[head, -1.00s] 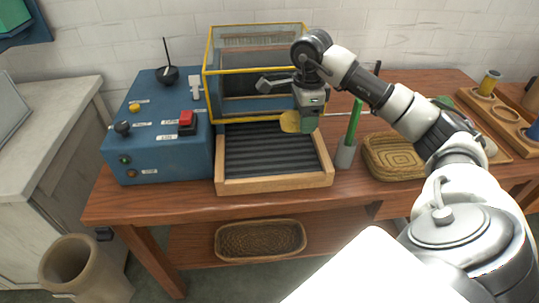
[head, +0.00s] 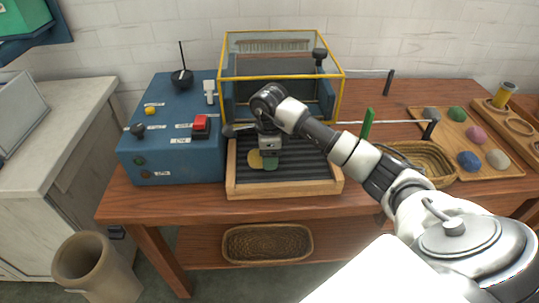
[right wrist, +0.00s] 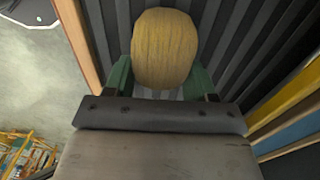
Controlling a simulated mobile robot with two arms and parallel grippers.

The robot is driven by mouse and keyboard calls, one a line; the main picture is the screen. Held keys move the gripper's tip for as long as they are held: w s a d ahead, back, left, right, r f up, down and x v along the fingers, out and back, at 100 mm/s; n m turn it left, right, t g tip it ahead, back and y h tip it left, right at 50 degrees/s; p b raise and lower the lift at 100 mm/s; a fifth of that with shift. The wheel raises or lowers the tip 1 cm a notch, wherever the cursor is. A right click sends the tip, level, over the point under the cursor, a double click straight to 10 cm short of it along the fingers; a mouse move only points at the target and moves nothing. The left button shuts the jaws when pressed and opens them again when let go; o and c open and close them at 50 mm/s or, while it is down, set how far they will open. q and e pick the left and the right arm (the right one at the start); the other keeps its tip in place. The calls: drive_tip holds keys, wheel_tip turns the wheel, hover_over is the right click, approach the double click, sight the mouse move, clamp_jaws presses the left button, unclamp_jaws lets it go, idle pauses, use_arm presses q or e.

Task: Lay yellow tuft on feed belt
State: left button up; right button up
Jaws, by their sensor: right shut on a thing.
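The yellow tuft (head: 256,160) is between the fingers of my right gripper (head: 264,162), which is shut on it. In the right wrist view the tuft (right wrist: 165,48) is a rounded yellow ball with the green fingers (right wrist: 120,75) on either side. The gripper is over the dark ribbed feed belt (head: 300,165), toward its left part, within the wooden frame. In the head view I cannot tell whether the tuft touches the belt. My left gripper is not in view.
A machine with a yellow-edged clear guard (head: 280,75) stands behind the belt. A blue control box (head: 165,130) with a red switch is at its left. At right are a woven basket (head: 430,160) and a wooden tray (head: 455,135) with several coloured tufts.

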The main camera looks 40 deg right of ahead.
drive_tip(key=shift+f, duration=0.35)
drive_tip(key=o, duration=0.9)
drive_tip(key=shift+f, duration=0.15)
wheel_tip(320, 180, up, 12)
drive_tip(key=shift+r, duration=0.2)
